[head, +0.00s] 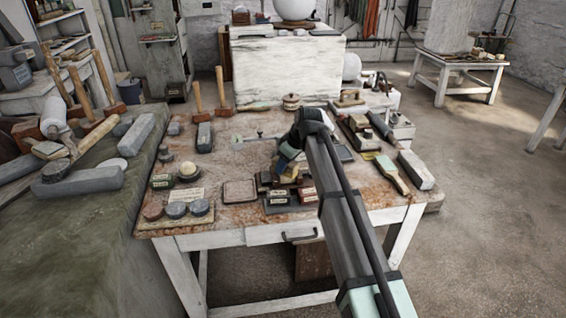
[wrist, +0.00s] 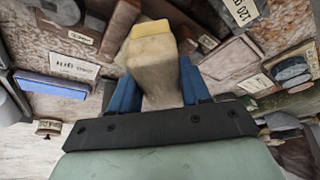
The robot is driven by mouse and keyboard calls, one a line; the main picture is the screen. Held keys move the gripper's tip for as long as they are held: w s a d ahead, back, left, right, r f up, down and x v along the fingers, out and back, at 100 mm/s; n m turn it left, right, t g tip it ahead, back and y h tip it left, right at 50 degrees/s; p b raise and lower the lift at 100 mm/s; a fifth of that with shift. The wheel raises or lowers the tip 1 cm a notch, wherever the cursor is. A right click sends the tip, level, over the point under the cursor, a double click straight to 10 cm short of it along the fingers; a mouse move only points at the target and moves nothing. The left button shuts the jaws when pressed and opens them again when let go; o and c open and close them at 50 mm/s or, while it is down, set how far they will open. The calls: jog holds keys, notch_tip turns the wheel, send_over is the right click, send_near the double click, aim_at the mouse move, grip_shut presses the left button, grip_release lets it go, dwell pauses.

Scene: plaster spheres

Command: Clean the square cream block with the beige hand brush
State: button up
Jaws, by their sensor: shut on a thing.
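My gripper (head: 290,158) is over the front middle of the worktable in the head view. In the wrist view its blue fingers (wrist: 163,92) are shut on a beige tapered piece with a pale yellow end (wrist: 152,42), which looks like the beige hand brush. The arm and fingers hide most of it in the head view. A flat, squarish cream-tan block (head: 240,191) lies on the table to the left of my gripper and looks like the square cream block.
Labelled grit blocks (head: 277,200) crowd the table's front edge below my gripper. Round grey pads (head: 176,209) sit at the front left. A green-ended brush (head: 391,173) and a grey stone (head: 415,169) lie at the right. Mallets (head: 222,100) stand at the back left.

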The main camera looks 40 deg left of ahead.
jog(key=shift+d, duration=0.8)
jog(key=shift+a, duration=0.15)
jog(key=shift+a+r, duration=0.65)
jog(key=shift+a, duration=0.35)
jog(key=shift+w, duration=0.1)
jog(key=shift+w+a+f, duration=0.1)
jog(key=shift+w+a, duration=0.7)
jog(key=shift+a, duration=0.05)
jog(key=shift+f, duration=0.6)
